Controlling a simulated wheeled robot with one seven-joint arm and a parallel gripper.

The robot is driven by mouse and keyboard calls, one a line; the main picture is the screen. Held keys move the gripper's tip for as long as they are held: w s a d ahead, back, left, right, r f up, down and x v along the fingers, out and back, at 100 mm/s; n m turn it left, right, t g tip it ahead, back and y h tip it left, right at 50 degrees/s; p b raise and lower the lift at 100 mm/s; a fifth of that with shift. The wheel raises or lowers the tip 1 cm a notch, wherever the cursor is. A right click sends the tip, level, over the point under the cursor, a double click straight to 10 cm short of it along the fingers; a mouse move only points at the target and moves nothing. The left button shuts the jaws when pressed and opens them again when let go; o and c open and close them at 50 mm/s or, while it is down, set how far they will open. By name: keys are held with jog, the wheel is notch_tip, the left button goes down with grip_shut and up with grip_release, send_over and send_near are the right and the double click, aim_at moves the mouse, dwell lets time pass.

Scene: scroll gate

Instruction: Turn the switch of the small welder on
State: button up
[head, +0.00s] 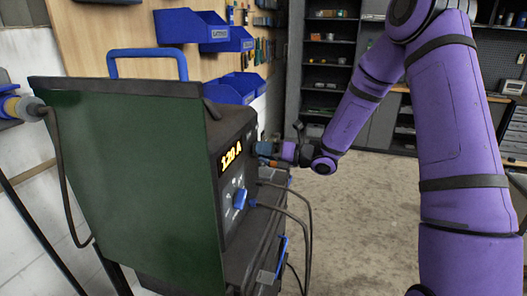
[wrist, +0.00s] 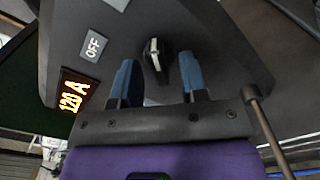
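The welder (head: 130,170) is a green box with a dark front panel, standing left of centre in the head view. Its black rotary switch (wrist: 158,60) with a white mark shows in the wrist view. An OFF label (wrist: 95,46) is to its left; a second label (wrist: 117,3) is cut off at the top edge. My gripper (wrist: 158,75) is open, with its blue fingertips on either side of the switch's lower part. I cannot tell whether they touch it. In the head view my gripper (head: 265,149) is at the panel's far side and the switch is hidden.
The lit display (head: 231,155) reads 120 A. A blue knob (head: 240,199) sits below it. Dark cables (head: 308,225) hang from the front. A blue handle (head: 147,54) tops the welder. Blue bins (head: 190,26) hang on the wall behind.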

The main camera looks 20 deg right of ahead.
jog(key=v, duration=1)
jog(key=shift+s+d, duration=0.1)
jog(key=shift+d, duration=0.05)
jog(key=s+a+r+n+g+h, duration=0.2)
jog(key=s+a+r+n+g, duration=0.25)
jog(key=s+n, duration=0.4)
jog(key=s+a+r+n+g+h, duration=0.2)
jog(key=s+a+r+n+g, duration=0.25)
jog(key=s+n, duration=0.35)
jog(key=s+d+r+n+t+h, duration=0.1)
jog(key=s+d+r+n+h, duration=0.2)
jog(key=s+n, duration=0.4)
jog(key=s+d+r+n+t+h, duration=0.2)
jog(key=s+d+r+n+h, duration=0.2)
jog(key=s+n+h, duration=0.3)
jog(key=n, duration=0.3)
jog(key=shift+s+r+t+h, duration=0.3)
jog(key=shift+r, duration=0.05)
